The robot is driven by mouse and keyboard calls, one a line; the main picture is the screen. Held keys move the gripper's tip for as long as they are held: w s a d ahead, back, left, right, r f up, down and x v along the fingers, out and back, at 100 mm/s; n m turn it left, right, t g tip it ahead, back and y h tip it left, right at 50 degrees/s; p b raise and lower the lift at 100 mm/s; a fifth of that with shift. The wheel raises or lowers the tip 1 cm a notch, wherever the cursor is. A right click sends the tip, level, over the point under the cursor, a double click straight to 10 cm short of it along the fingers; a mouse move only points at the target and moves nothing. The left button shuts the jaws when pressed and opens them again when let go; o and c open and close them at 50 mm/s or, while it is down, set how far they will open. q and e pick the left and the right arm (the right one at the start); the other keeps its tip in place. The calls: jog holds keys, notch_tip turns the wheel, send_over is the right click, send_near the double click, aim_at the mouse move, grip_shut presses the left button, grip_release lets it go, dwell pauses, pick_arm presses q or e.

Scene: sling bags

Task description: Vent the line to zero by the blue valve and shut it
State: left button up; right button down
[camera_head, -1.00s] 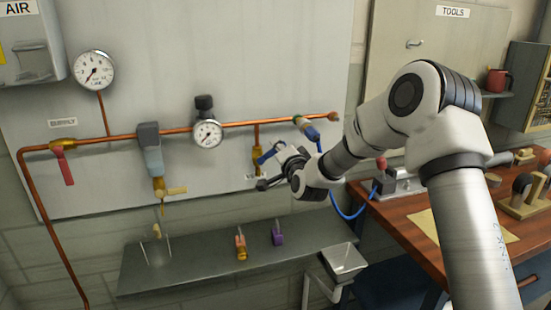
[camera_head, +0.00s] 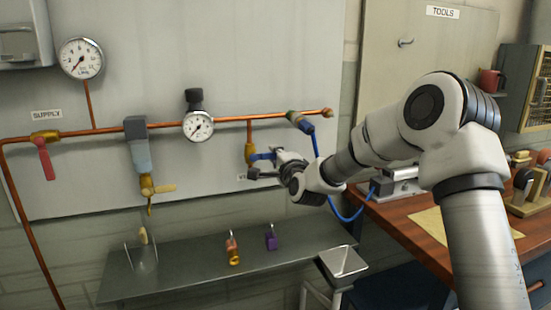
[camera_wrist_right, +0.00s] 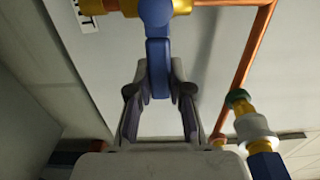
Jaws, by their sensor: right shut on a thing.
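The blue valve handle (camera_head: 262,156) sits on a brass valve (camera_head: 249,153) at the foot of the short copper drop pipe. My right gripper (camera_head: 272,163) is shut on this handle. In the right wrist view the blue handle (camera_wrist_right: 158,60) runs down between the two fingers of my gripper (camera_wrist_right: 160,92), with its round blue hub at the top. In the head view the handle lies about level, its far end partly hidden by the gripper. A white pressure gauge (camera_head: 81,58) stands at the left on the copper pipe. A second gauge (camera_head: 198,126) sits mid-line; its reading is too small to tell. My left gripper is out of view.
A red-handled supply valve (camera_head: 45,158) is at the left. A filter unit (camera_head: 139,150) hangs from the line. A blue hose (camera_head: 347,216) drops at the right. A grey shelf (camera_head: 200,265) below carries an orange padlock (camera_head: 233,249) and a purple padlock (camera_head: 270,238).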

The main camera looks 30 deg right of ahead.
jog(key=shift+f, duration=0.1)
jog(key=c, duration=1)
grip_release()
jog(key=shift+d, duration=0.1)
jog(key=shift+c, duration=0.2)
jog(key=v, duration=1.2)
